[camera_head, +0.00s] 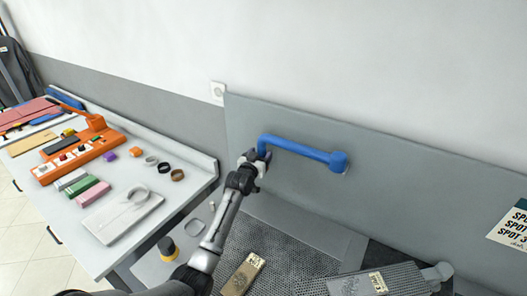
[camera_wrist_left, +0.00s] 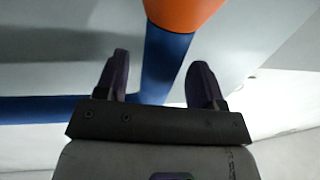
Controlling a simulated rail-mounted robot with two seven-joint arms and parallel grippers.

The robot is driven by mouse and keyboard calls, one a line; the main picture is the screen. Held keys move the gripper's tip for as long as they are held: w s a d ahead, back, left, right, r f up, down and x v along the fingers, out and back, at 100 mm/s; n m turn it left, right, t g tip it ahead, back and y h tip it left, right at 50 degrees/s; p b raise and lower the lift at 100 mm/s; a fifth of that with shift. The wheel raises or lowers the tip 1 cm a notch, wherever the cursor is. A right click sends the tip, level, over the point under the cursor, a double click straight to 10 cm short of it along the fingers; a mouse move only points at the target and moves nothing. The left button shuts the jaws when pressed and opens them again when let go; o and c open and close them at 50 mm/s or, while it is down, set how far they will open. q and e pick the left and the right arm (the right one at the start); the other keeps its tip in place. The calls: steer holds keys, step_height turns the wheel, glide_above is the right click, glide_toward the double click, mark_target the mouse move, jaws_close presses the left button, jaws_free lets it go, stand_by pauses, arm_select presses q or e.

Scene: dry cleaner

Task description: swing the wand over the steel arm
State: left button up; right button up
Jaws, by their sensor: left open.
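The wand is a blue tube (camera_head: 298,149) along the grey back panel, with a round joint (camera_head: 337,160) at its right end and a downward bend at its left end. My left gripper (camera_head: 257,157) is at that bent end. In the left wrist view the blue end section (camera_wrist_left: 165,62) with an orange tip (camera_wrist_left: 183,12) runs between the two dark fingers of my left gripper (camera_wrist_left: 161,70), which are apart. Contact cannot be told. A grey perforated piece (camera_head: 405,277) at the lower right may be the steel arm. My right gripper is not in view.
A white table (camera_head: 205,168) on the left holds an orange tray (camera_head: 82,153), coloured blocks and dark rings. Below my left arm is a dark perforated surface (camera_head: 290,262) with a brass-coloured block (camera_head: 243,274) on it. A sign (camera_head: 512,228) is on the panel at right.

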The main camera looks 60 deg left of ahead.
arm_select(q)
steer(key=shift+x, duration=1.65)
jaws_close()
